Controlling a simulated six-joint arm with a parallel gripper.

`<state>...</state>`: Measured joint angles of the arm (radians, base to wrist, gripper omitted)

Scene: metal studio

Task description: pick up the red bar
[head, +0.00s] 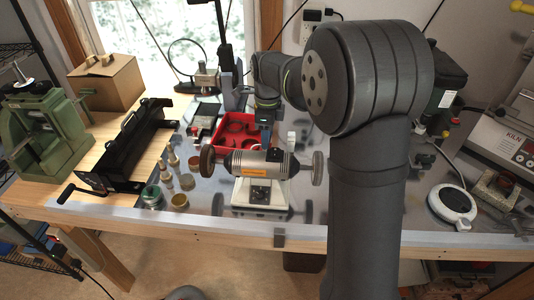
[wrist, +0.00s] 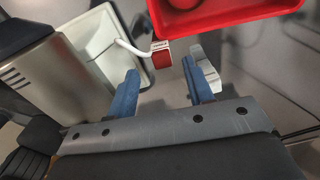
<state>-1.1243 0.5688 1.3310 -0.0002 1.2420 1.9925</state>
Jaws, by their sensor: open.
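The red bar (wrist: 162,60) shows in the wrist view as a small red block with a pale, marked top end. In the head view my gripper (head: 266,138) is behind the bench grinder (head: 255,163), in front of the red tray (head: 206,153). I cannot make out the red bar in the head view; the grinder and my arm block that area.
The red tray's wall (wrist: 235,32) is close beyond the bar. The grinder's pale base (wrist: 92,40) and a white curved rod are close on the left. Small jars (head: 179,200) and a black metal bender (head: 135,148) stand farther left. A white round device (head: 452,205) is at right.

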